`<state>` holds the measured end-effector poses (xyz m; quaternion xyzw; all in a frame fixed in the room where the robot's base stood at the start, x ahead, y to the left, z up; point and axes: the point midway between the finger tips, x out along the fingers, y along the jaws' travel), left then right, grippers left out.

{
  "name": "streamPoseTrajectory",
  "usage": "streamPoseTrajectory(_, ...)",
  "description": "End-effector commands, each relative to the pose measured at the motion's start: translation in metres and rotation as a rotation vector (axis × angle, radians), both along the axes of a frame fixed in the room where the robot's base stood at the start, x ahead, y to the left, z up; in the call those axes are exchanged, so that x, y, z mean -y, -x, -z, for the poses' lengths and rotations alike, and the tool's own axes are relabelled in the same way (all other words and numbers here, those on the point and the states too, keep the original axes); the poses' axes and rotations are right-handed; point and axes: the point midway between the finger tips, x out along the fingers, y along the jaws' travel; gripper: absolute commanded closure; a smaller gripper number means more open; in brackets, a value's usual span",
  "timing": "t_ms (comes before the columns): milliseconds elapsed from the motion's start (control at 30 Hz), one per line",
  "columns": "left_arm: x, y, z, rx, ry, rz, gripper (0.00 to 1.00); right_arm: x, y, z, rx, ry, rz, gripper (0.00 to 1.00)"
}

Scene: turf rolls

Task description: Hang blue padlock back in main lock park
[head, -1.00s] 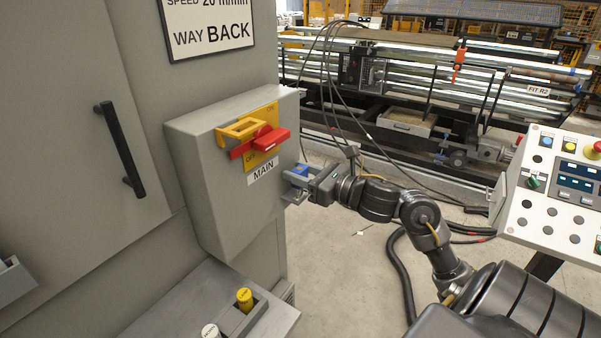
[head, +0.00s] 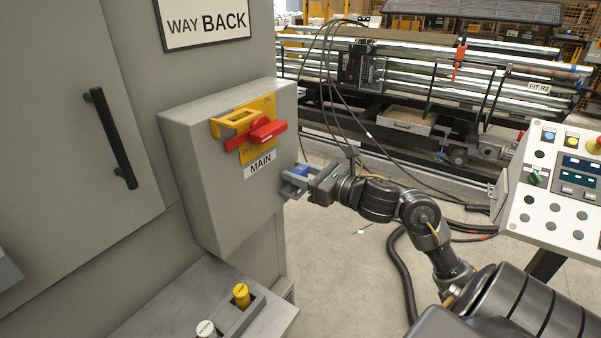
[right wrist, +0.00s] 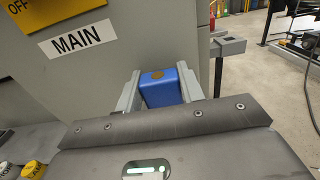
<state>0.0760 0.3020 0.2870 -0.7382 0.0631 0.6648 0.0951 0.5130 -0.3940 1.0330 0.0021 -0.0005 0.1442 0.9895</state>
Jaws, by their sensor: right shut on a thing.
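The blue padlock (right wrist: 160,88) is held between the two grey fingers of my right gripper (right wrist: 160,92) in the right wrist view. A grey bracket (right wrist: 229,46) shows beyond the padlock in the right wrist view. I cannot tell whether it is the main lock park. The padlock's shackle and any contact with the bracket are hidden. My left gripper is out of view.
The switch box carries a red handle (head: 264,132) and a yellow hasp (head: 232,121). Below it, a grey ledge (head: 165,315) holds yellow and white-topped items. A white control panel (head: 545,195) stands at the right. Open floor (head: 330,250) lies under my right arm.

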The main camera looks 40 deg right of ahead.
Motion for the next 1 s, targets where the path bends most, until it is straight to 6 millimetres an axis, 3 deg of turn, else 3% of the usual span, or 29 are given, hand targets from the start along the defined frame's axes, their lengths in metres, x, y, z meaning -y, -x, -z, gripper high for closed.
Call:
streamPoseTrajectory(600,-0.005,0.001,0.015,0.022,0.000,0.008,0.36,0.001,0.000,0.020,0.000,0.000,0.003,0.87)
streamPoseTrajectory(967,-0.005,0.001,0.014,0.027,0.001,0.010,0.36,0.003,0.000,0.021,-0.003,0.001,0.009,0.87)
streamPoseTrajectory(1000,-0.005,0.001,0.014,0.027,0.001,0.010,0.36,0.003,0.000,0.021,-0.003,0.001,0.009,0.58)
